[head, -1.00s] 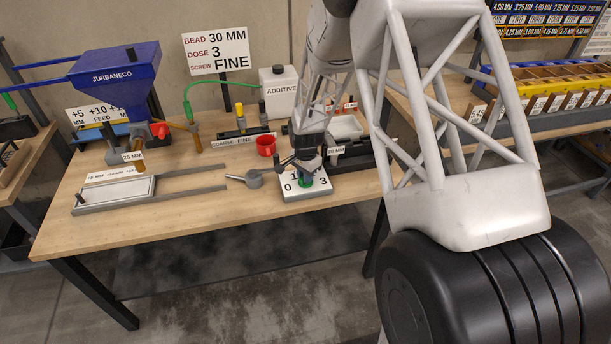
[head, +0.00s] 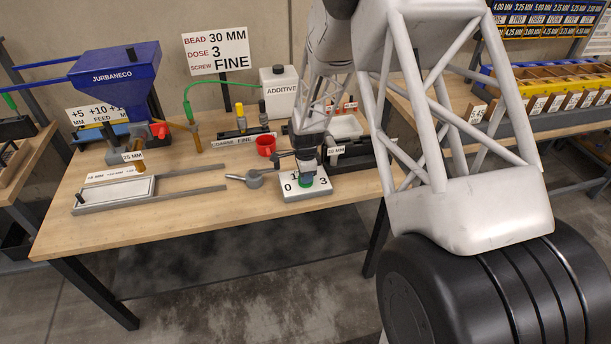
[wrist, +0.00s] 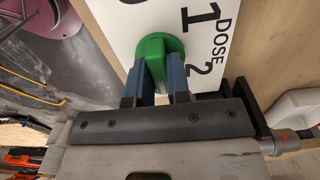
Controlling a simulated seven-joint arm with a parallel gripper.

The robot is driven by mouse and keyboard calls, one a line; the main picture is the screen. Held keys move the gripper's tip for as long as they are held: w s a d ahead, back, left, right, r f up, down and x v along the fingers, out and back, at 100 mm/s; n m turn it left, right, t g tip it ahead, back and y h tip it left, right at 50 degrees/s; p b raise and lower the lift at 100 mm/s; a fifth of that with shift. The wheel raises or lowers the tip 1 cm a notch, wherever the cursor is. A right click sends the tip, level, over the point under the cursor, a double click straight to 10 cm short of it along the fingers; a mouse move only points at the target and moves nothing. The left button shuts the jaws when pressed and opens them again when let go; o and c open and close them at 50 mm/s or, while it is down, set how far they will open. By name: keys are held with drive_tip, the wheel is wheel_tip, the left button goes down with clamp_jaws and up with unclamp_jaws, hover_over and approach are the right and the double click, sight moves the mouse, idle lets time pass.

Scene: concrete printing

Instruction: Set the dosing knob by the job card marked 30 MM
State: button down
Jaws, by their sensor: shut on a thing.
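The job card (head: 215,52) at the back reads BEAD 30 MM, DOSE 3, SCREW FINE. The dosing knob (head: 306,183) is green and sits on a white dial plate (head: 292,195) near the table's front edge. In the head view 0, 1 and 3 show on the plate. My gripper (head: 306,174) is over the plate. In the wrist view my gripper (wrist: 157,66) is shut on the raised ridge of the green knob (wrist: 163,45), one blue finger on each side. The plate (wrist: 205,50) shows 1, DOSE and 2 there. I cannot tell which number the knob points to.
The white ADDITIVE bottle (head: 279,92) and a blue hopper (head: 115,75) are farther back. A dark holder (head: 352,155) is close on the right.

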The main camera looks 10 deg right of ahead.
drive_tip(key=c, duration=1.1)
unclamp_jaws()
drive_tip(key=shift+r, duration=0.15)
drive_tip(key=shift+r, duration=3.75)
